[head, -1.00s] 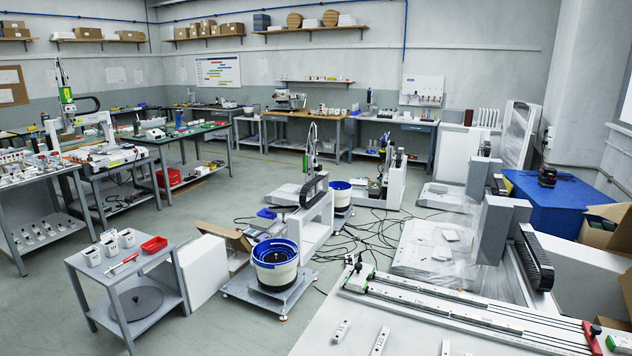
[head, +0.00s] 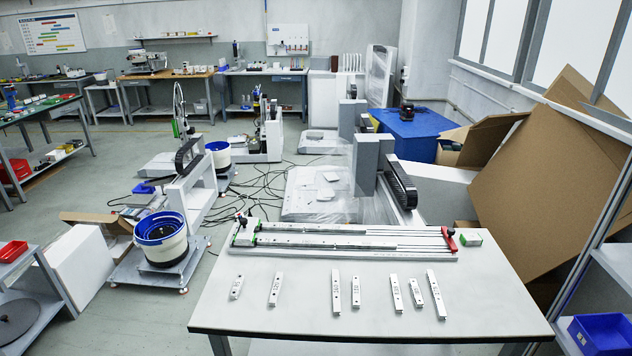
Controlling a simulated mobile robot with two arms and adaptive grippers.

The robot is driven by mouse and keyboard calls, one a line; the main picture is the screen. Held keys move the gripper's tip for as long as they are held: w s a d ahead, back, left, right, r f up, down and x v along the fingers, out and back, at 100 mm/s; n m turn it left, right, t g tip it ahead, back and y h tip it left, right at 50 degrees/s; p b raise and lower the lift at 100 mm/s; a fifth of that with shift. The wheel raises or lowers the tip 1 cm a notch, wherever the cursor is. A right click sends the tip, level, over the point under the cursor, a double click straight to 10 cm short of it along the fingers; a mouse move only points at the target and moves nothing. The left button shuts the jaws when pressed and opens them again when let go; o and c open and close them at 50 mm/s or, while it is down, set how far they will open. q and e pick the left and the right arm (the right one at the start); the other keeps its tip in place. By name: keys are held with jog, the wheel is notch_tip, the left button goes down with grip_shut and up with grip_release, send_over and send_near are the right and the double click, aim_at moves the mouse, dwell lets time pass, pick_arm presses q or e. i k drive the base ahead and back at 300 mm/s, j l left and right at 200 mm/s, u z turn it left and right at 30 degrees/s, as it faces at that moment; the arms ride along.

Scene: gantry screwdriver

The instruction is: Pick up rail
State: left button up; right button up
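In the head view several loose rails lie apart on the near part of a light table (head: 270,318). They are short silvery-white bars with dark marks and differ in length. The leftmost rail (head: 237,287) is short, another (head: 275,289) lies to its right, and a long one (head: 436,294) lies at the right end of the row. A long rail assembly (head: 345,243) with a red end piece (head: 449,239) spans the back of the table. Neither of my grippers shows in the head view.
A blue-rimmed bowl feeder (head: 161,240) stands left of the table. Large cardboard (head: 545,180) leans at the right, above a blue bin (head: 600,333). The table's front strip is clear.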

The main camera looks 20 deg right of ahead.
aim_at(417, 298)
jog(key=l+z, duration=0.1)
jog(key=z, duration=1.2)
jog(key=i+l+u, duration=0.25)
jog(key=i+l, duration=0.15)
jog(key=l, duration=0.15)
